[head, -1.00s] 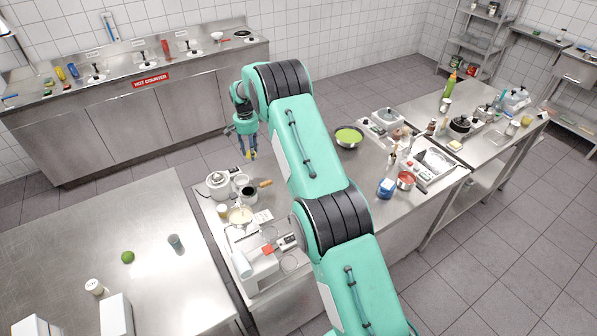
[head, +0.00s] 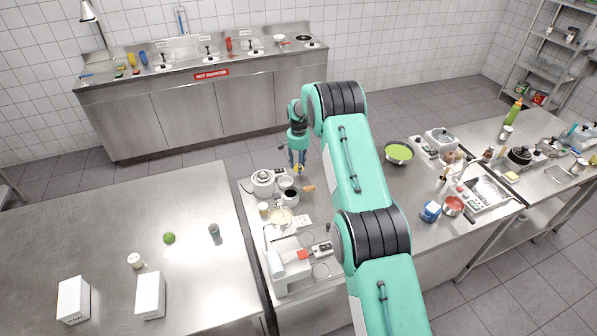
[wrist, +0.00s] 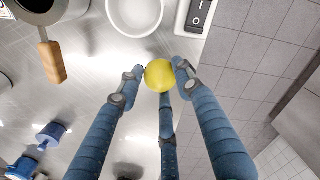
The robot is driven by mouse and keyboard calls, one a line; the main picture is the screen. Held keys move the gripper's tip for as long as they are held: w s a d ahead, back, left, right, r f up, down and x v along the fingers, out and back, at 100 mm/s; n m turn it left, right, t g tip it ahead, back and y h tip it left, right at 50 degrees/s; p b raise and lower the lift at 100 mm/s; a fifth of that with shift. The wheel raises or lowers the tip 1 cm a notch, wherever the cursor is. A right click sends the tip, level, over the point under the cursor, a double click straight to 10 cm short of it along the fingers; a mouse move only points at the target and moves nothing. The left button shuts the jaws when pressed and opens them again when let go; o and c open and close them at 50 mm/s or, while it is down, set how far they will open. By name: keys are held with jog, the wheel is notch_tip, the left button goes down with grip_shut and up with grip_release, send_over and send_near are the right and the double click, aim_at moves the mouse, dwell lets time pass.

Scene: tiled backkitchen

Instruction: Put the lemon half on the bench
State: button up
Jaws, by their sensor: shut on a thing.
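The yellow lemon half (wrist: 159,75) is between the fingertips of my gripper (wrist: 160,82) in the wrist view, and the fingers are shut on it. In the head view my gripper (head: 298,165) hangs with its fingers down, near the back edge of the middle steel bench (head: 332,192). The lemon half (head: 299,170) shows there as a small yellow patch, partly hidden by the fingers. The wrist view shows it close to the bench edge; its height above the steel is hard to tell. A wide steel bench (head: 90,235) stands on the left with much bare surface.
A pot with a wooden handle (wrist: 52,62), a white bowl (wrist: 135,12) and a switch box (wrist: 196,14) stand near my gripper. A lime (head: 169,238), a grey cup (head: 214,233) and white boxes (head: 150,296) stand on the left bench. The hot counter (head: 180,105) is behind.

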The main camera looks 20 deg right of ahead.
jog(key=shift+f, duration=1.8)
jog(key=shift+f, duration=0.15)
jog(key=o, duration=1.1)
jog(key=shift+o, duration=0.2)
jog(key=shift+r, duration=0.2)
notch_tip(320, 180, up, 12)
jog(key=shift+r, duration=0.1)
